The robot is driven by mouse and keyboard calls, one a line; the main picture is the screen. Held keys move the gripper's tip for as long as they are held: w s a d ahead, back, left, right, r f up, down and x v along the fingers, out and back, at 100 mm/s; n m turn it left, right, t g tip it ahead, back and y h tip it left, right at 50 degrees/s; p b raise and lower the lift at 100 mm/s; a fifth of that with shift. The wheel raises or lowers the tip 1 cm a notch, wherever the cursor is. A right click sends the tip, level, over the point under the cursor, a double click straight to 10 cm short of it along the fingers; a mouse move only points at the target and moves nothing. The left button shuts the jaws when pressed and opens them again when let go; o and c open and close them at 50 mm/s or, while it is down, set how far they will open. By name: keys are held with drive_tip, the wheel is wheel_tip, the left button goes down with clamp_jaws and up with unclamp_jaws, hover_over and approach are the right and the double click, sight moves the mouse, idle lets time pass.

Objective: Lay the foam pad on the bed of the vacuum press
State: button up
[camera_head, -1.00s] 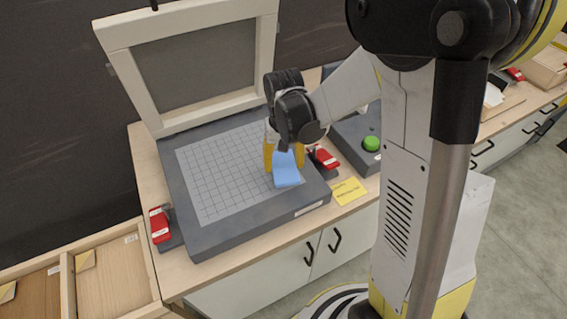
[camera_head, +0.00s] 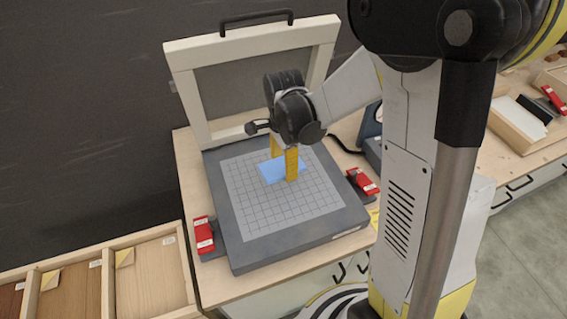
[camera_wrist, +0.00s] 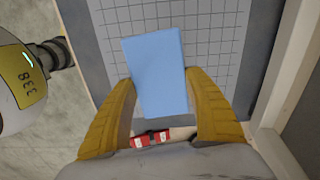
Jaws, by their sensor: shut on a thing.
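The blue foam pad (camera_head: 270,172) is between the yellow fingers of my gripper (camera_head: 282,164), over the grid-marked bed (camera_head: 290,212) of the vacuum press, right of centre toward the back. In the wrist view the pad (camera_wrist: 158,70) lies between both fingertips (camera_wrist: 160,98), slightly turned against the grid lines, with the grid bed (camera_wrist: 220,25) behind it. My gripper is shut on the pad. I cannot tell whether the pad touches the bed. The press's pale lid frame (camera_head: 184,95) stands open behind the bed.
A red clamp stands left of the bed (camera_head: 204,235) and another right of it (camera_head: 362,181). A wooden tray with compartments (camera_head: 145,275) is at the lower left. The front part of the bed is clear.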

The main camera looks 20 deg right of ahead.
sight(284, 189)
wheel_tip(284, 189, down, 10)
drive_tip(key=b, duration=0.7)
drive_tip(key=shift+r, duration=0.15)
drive_tip(key=shift+f+b, duration=0.25)
drive_tip(key=shift+b, duration=0.25)
drive_tip(key=o, duration=0.8)
drive_tip(key=shift+o, duration=0.2)
drive_tip(key=shift+r, duration=0.1)
wheel_tip(284, 189, up, 12)
drive_tip(key=s+r+n+t, duration=0.3)
drive_tip(key=s+n, duration=0.3)
drive_tip(key=n, duration=0.2)
drive_tip(key=s+r+n+t, duration=0.3)
drive_tip(key=s+n, duration=0.3)
drive_tip(key=n, duration=0.2)
drive_tip(key=shift+s+a+n+t, duration=0.2)
drive_tip(key=shift+s+n+t, duration=0.2)
drive_tip(key=shift+t, duration=0.2)
